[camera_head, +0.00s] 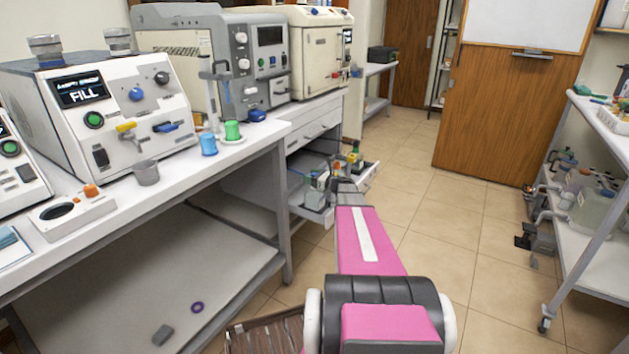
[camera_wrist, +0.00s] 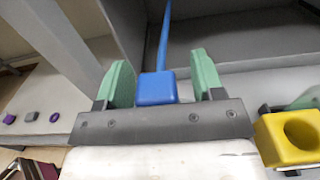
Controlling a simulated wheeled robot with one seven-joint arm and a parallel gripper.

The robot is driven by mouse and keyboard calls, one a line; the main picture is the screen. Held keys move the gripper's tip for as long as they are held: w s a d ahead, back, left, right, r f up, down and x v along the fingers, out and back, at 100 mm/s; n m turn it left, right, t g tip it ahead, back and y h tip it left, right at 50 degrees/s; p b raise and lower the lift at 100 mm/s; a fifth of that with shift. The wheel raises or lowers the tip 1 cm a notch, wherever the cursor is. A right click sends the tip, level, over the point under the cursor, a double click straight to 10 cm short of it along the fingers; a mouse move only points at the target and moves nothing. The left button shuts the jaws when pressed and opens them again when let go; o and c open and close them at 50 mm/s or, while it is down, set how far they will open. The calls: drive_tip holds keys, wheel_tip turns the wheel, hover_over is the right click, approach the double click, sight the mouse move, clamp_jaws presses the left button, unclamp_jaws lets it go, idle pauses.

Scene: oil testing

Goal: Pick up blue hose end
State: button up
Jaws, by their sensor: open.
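The blue hose end (camera_wrist: 156,88) shows in the wrist view as a blue block with a thin blue hose running up and away from it. My gripper (camera_wrist: 163,76) is open, with one green finger on each side of the block. A small gap shows to the left finger and a wider gap to the right finger. I cannot tell how far the block is from the fingers in depth. In the head view my pink arm reaches to the open drawer (camera_head: 370,176) under the bench, and I cannot make out the hose end there.
A yellow part with a round hole (camera_wrist: 290,138) is close to the right of my gripper. A grey table leg (camera_wrist: 52,40) stands at the left. A purple ring (camera_head: 197,307) and a grey block (camera_head: 163,335) lie on the lower shelf.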

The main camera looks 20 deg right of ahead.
drive_tip(key=shift+c, duration=0.3)
drive_tip(key=c, duration=0.9)
drive_tip(key=shift+c, duration=0.2)
